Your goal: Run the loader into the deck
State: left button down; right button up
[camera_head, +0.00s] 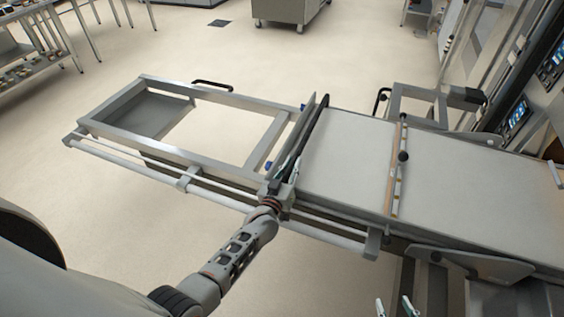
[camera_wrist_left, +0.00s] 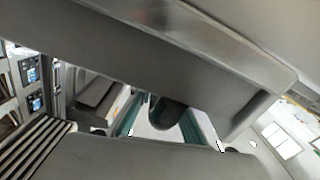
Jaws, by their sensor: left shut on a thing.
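The loader (camera_head: 345,165), a long grey flat bed on a metal frame, runs from the middle of the head view to the oven front at right. A dark upright crossbar (camera_head: 312,125) stands across the bed's left end. My left gripper (camera_head: 284,188) is at the crossbar's near end, shut on a dark bar; the fingers show on either side of it in the left wrist view (camera_wrist_left: 163,115). My right gripper (camera_head: 394,308) shows only its two fingertips at the bottom edge, apart and empty. The deck opening is not clearly visible.
The open frame (camera_head: 180,150) with side rails extends left of the bed. A thin strip with a black knob (camera_head: 403,157) lies across the bed. The oven front with screens (camera_head: 515,120) stands at right. Clear floor (camera_head: 60,200) lies left; a steel cabinet (camera_head: 288,10) stands behind.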

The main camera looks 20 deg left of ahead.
pick_arm(q)
jog(key=d, duration=0.5)
jog(key=shift+s+d, duration=0.25)
jog(key=shift+d, duration=0.1)
jog(key=c, duration=1.9)
grip_release()
jog(key=shift+d, duration=0.15)
jog(key=shift+s, duration=0.1)
jog(key=shift+s+a, duration=0.2)
jog(key=shift+s, duration=0.1)
jog(key=s, duration=1.1)
jog(key=shift+s+a, duration=0.1)
jog(key=shift+a, duration=0.25)
